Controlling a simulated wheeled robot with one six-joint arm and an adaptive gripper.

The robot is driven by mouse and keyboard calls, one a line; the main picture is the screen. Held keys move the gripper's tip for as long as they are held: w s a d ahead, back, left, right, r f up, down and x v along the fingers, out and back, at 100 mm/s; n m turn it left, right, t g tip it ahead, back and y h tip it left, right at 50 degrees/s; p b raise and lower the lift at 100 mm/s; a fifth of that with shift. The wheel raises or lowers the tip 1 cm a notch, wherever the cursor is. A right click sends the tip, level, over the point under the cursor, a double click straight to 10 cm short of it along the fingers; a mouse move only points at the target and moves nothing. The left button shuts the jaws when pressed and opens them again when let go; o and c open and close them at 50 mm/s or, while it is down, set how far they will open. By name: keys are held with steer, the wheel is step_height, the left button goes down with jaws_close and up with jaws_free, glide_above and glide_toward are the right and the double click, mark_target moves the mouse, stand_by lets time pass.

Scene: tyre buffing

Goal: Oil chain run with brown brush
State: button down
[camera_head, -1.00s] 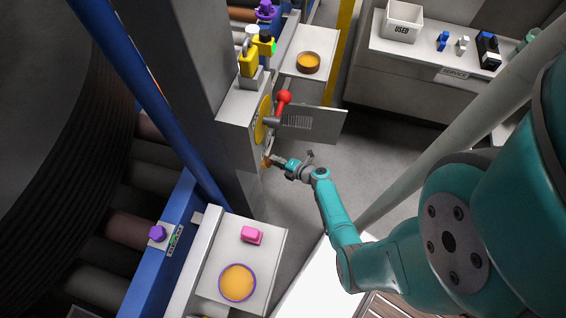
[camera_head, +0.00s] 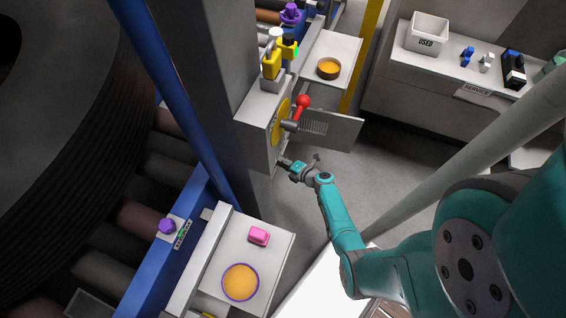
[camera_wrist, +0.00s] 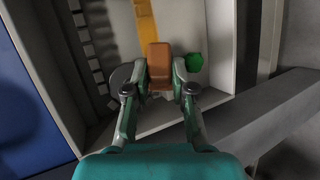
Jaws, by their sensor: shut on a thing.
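My gripper (camera_wrist: 158,82) is shut on the brown brush (camera_wrist: 159,62), which sits between its fingertips in the wrist view. The brush points into an open grey housing. A toothed chain run (camera_wrist: 92,48) lies along the housing's left side, left of the brush. An orange-yellow strip (camera_wrist: 147,18) lies just beyond the brush tip; I cannot tell whether they touch. In the head view my gripper (camera_head: 287,163) is at the lower part of the grey post box (camera_head: 258,122), and the brush is too small or hidden to make out there.
A green knob (camera_wrist: 194,62) is close right of the brush. A red-knobbed lever (camera_head: 303,102) and an open door panel (camera_head: 335,130) are above my gripper. A shelf (camera_head: 262,270) with a pink block (camera_head: 259,236) and a yellow-filled dish (camera_head: 240,282) stands at lower left.

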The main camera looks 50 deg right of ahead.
steer(key=shift+w+a, duration=0.1)
steer(key=shift+w, duration=0.2)
steer(key=w+d, duration=0.3)
steer(key=d, duration=0.8)
steer(key=shift+w, duration=0.35)
stand_by(0.8)
steer(key=shift+a, duration=0.15)
steer(key=s+a, duration=0.2)
steer(key=a, duration=0.5)
steer(key=shift+s, duration=0.2)
stand_by(0.4)
steer(key=shift+a, duration=0.2)
